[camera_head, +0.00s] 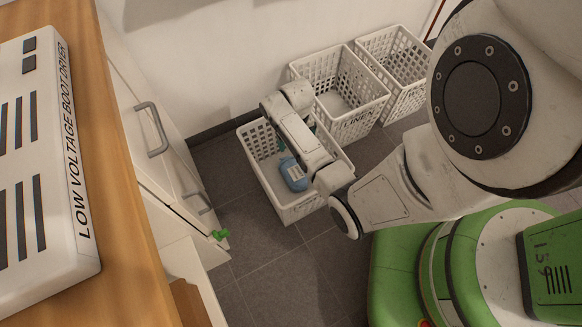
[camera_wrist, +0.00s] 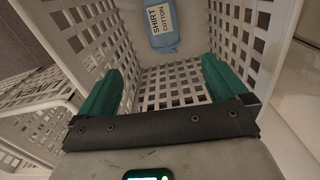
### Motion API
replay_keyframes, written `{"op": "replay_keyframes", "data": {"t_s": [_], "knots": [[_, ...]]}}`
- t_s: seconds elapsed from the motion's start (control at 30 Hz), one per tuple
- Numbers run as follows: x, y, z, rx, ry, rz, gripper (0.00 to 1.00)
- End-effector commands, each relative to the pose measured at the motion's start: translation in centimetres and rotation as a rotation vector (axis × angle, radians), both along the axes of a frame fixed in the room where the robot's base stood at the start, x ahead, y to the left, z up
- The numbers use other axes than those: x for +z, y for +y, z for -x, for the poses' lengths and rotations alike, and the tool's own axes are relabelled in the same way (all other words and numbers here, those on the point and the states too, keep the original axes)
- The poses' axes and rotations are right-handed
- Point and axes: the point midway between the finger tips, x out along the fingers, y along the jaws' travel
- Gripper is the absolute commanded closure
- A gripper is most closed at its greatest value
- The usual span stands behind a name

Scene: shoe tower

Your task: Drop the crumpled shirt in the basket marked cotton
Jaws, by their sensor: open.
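The shirt (camera_head: 293,174) is a small blue bundle with a white tag, lying inside the nearest white basket (camera_head: 290,211). In the wrist view the shirt (camera_wrist: 164,27) shows at the top, and its tag reads "SHIRT COTTON". My gripper (camera_wrist: 162,66) is open over this basket, its two green fingers apart with nothing between them. The shirt lies beyond the fingertips, apart from them. In the head view my arm hides part of the basket and most of the gripper. I cannot see a label on this basket.
A middle basket (camera_head: 364,133) is marked "LINEN", and another white basket (camera_head: 407,101) stands behind it along the wall. White cabinets (camera_head: 150,165) under a wooden worktop (camera_head: 118,185) are on the left. The tiled floor (camera_head: 280,270) in front is clear.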

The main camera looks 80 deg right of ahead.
Motion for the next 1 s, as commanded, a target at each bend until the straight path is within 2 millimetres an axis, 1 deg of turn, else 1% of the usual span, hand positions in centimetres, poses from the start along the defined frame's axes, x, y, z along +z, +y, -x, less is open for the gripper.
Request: {"op": "replay_keyframes", "data": {"t_s": [0.03, 0.2, 0.3, 0.43, 0.6, 1.0], "knots": [[1.4, 0.0, -0.1, 0.001, -0.001, 0.002, 0.0], [4.8, 0.0, -0.1, 0.001, -0.001, 0.002, 0.0], [6.6, 0.0, -0.1, 0.001, -0.001, 0.002, 0.0], [8.2, 0.0, 0.0, 0.001, -0.001, 0.002, 0.0], [9.2, 0.0, 0.0, 0.0, 0.0, 0.0, 0.0], [9.3, 0.0, 0.0, 0.0, 0.0, 0.0, 0.0]]}}
